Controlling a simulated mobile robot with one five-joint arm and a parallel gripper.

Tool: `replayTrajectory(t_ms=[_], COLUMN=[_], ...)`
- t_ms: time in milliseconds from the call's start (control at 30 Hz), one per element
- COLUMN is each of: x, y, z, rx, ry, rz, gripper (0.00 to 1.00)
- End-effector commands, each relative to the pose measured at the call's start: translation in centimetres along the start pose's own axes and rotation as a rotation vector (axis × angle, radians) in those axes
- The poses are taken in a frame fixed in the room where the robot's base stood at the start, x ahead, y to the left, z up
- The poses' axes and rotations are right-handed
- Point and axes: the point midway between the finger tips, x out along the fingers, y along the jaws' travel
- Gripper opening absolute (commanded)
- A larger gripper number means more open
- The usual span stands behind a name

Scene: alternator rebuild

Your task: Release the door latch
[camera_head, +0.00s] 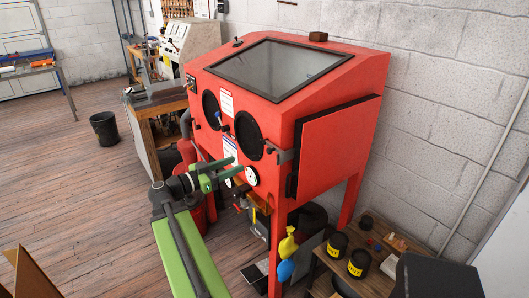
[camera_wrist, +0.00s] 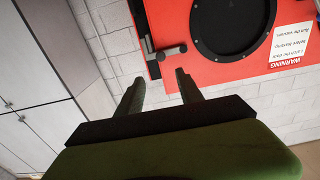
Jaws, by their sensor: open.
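The red cabinet (camera_head: 275,185) stands against the wall, with a dark sloped window on top and two round black ports in front. Its side door (camera_head: 335,145) is a red panel on the right side and looks closed. The dark door latch (camera_head: 282,155) sits at the front right corner, beside the right port. In the wrist view the latch (camera_wrist: 171,51) shows just beyond my fingertips. My gripper (camera_head: 236,166) is open and empty, in front of the cabinet, left of and slightly below the latch. In the wrist view my gripper (camera_wrist: 160,77) shows both fingers apart, not visibly touching the latch.
A low wooden table (camera_head: 325,258) with black jars stands at the lower right. A black bucket (camera_head: 104,130) stands on the floor at left. Open wooden floor lies left of the cabinet.

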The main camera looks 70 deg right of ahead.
Motion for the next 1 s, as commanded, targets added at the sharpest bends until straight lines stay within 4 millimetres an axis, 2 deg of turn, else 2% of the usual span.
replayTrajectory(t_ms=[33,300,500,700,933,1000], x=[1.4,8.2,12.0,13.5,13.5,13.5], y=[0.0,-0.1,-0.1,-0.1,-0.1,-0.1], z=[0.0,0.0,0.1,0.1,0.1,0.1], rx=[0.000,-0.001,-0.001,-0.002,-0.002,-0.002], ry=[0.000,-0.001,-0.002,-0.002,-0.002,-0.002], rz=[0.004,0.002,0.001,-0.002,-0.003,-0.003], gripper=[0.44,0.44,0.44,0.44,0.44,0.37])
